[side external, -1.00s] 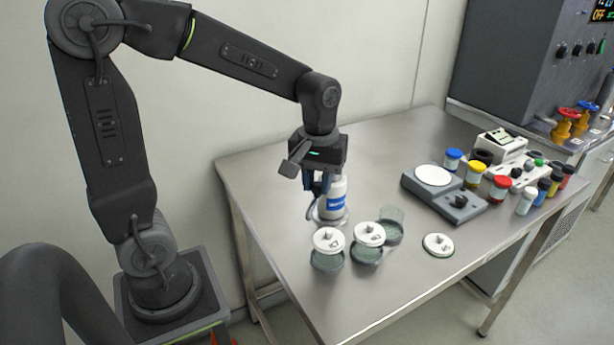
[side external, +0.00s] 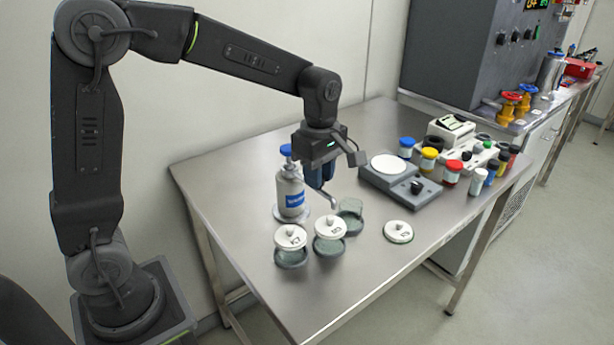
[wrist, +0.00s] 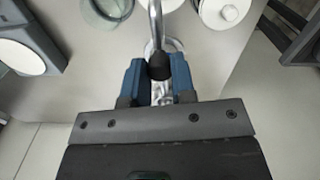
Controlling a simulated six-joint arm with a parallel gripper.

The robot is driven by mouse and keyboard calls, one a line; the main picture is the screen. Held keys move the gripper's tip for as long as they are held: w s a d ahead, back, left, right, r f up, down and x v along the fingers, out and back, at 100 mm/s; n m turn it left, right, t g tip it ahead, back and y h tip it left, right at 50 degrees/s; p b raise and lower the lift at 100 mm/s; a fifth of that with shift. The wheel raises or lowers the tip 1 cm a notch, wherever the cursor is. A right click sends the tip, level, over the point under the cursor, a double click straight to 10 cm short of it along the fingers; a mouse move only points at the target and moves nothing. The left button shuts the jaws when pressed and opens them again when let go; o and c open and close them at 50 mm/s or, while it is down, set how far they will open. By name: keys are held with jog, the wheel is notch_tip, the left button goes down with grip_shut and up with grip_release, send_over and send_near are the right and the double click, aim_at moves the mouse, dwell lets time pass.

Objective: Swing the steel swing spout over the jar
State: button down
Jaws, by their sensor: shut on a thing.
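The steel swing spout (side external: 328,199) is a thin bent tube coming out below my gripper (side external: 320,184) in the side view. Its outer end is close to the left side of the open glass jar (side external: 352,225); I cannot tell whether it is over the rim. In the wrist view, the blue fingers of my gripper (wrist: 160,80) are shut on the spout's black-collared end, and the bare tube of the spout (wrist: 155,22) runs up out of the frame. A glass jar (wrist: 106,12) stands left of the tube there.
A blue-capped bottle (side external: 290,195) stands just left of my gripper. Two jars with white lids (side external: 290,237) (side external: 330,226) stand in front, and a loose white lid (side external: 398,231) lies to the right. A scale (side external: 400,182) and several small bottles stand farther right.

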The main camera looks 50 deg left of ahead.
jog(key=shift+w+a+n, duration=0.3)
jog(key=shift+w+n, duration=0.55)
jog(key=shift+n, duration=0.2)
jog(key=shift+w+a+n, duration=0.3)
jog(key=shift+w+n, duration=0.5)
jog(key=shift+n, duration=0.3)
jog(key=shift+w+a+n, duration=0.3)
jog(key=shift+w+n, duration=0.55)
jog(key=shift+n, duration=0.2)
jog(key=c, duration=0.9)
grip_release()
jog(key=shift+c, duration=0.2)
jog(key=shift+r, duration=0.1)
notch_tip(320, 180, up, 14)
